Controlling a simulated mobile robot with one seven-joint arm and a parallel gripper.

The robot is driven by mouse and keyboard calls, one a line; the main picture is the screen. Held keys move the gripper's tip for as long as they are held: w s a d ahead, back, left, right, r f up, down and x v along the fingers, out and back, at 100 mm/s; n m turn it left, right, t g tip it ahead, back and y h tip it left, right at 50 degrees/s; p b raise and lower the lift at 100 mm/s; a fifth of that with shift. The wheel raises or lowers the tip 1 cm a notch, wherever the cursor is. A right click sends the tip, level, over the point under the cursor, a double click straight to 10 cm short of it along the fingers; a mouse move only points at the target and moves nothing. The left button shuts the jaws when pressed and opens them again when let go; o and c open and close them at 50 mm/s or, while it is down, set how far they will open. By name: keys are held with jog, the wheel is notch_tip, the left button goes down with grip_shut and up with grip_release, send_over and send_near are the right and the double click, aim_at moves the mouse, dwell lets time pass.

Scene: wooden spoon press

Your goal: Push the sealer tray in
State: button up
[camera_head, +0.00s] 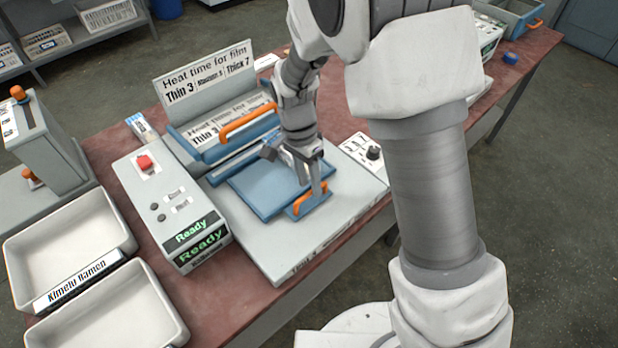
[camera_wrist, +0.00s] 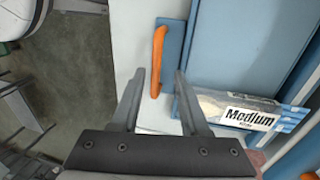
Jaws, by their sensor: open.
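The sealer tray (camera_head: 262,189) is a flat blue plate, pulled out over the grey sealer base (camera_head: 330,230). An orange handle (camera_head: 303,201) on a blue bracket stands at its front edge. In the wrist view the tray (camera_wrist: 207,45) lies to the right, with the orange handle (camera_wrist: 158,62) at its left edge. My gripper (camera_head: 318,180) is open at the tray's front. In the wrist view the open fingers of my gripper (camera_wrist: 158,85) sit on either side of the handle's near end. I cannot tell whether they touch it.
A packet marked Medium (camera_wrist: 235,110) lies on the tray. The raised sealer lid has another orange handle (camera_head: 248,122). A control box (camera_head: 170,205) with a red button and "Ready" displays stands to the left. White bins (camera_head: 65,292) are at the lower left.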

jog(key=shift+r, duration=0.15)
notch_tip(320, 180, up, 17)
jog(key=w+a+p, duration=0.1)
jog(key=w+a, duration=0.1)
jog(key=shift+w+a+p, duration=0.15)
jog(key=shift+w+p, duration=0.05)
jog(key=shift+p, duration=0.2)
jog(key=s+d+r+n+t+y, duration=0.1)
jog(key=s+d+r+n+t, duration=0.1)
jog(key=s+d+r, duration=0.3)
jog(key=s+d+r+n+t+y, duration=0.1)
jog(key=s+d+r+n, duration=0.15)
jog(key=d, duration=0.45)
jog(key=s+d+n+t, duration=0.4)
jog(key=s+d, duration=0.3)
jog(key=s, duration=0.3)
jog(key=shift+r, duration=0.35)
